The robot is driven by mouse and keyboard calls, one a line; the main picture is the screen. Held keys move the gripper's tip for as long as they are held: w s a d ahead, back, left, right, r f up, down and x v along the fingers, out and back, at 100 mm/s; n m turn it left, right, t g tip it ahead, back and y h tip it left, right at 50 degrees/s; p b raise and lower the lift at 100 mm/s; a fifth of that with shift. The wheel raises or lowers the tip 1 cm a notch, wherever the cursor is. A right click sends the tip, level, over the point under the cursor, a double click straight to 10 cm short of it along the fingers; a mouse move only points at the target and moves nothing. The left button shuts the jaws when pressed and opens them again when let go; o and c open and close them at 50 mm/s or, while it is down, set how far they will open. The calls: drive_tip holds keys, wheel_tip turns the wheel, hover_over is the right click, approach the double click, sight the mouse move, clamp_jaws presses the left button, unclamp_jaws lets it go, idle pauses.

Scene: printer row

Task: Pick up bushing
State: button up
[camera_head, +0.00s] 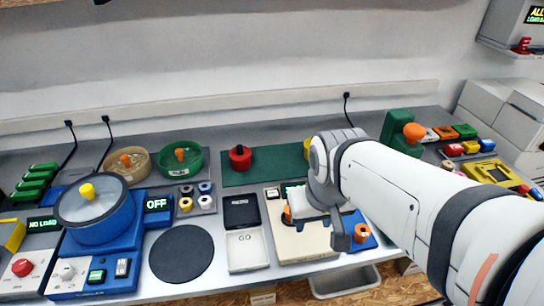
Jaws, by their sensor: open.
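My gripper (338,238) hangs over the beige machine at the right of centre, its dark fingertip close to the left side of an orange round piece (362,232). The arm hides much of the gripper, and I see nothing held in it. The orange piece sits on a blue plate (366,243) and may be the bushing, but I cannot tell for sure. Several small ring-shaped pieces, yellow, white and dark, stand in a grey holder (205,212) left of centre; one yellow ring (186,205) is at its front.
The beige machine (300,246) stands below my gripper. A white and black tray pair (247,252) and a dark round mat (181,254) lie to the left. A blue pot (98,222) is farther left. A green block (398,132) stands behind the arm.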

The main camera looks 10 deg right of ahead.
drive_tip(key=shift+o, duration=0.7)
drive_tip(key=shift+w, duration=0.35)
drive_tip(key=shift+o, duration=0.5)
drive_tip(key=w+f+n+g+p, duration=0.1)
drive_tip(key=w+f, duration=0.1)
drive_tip(key=w, duration=0.6)
drive_tip(key=shift+a+n+g, duration=0.15)
drive_tip(key=shift+n+g, duration=0.15)
drive_tip(key=shift+g, duration=0.1)
drive_tip(key=shift+n+g, duration=0.5)
drive_tip(key=w+f, duration=0.2)
drive_tip(key=w, duration=0.1)
drive_tip(key=w+f, duration=0.1)
drive_tip(key=w, duration=0.1)
drive_tip(key=shift+w+f, duration=0.2)
drive_tip(key=shift+f, duration=0.1)
drive_tip(key=shift+w+f, duration=0.1)
drive_tip(key=shift+f, duration=0.2)
drive_tip(key=f, duration=0.3)
drive_tip(key=f+p, duration=0.1)
drive_tip(key=f, duration=0.3)
drive_tip(key=shift+w+a+f, duration=0.1)
drive_tip(key=shift+a+f, duration=0.1)
drive_tip(key=shift+c, duration=0.5)
drive_tip(key=c, duration=0.8)
drive_tip(key=shift+r, duration=0.15)
drive_tip(key=shift+c, duration=0.2)
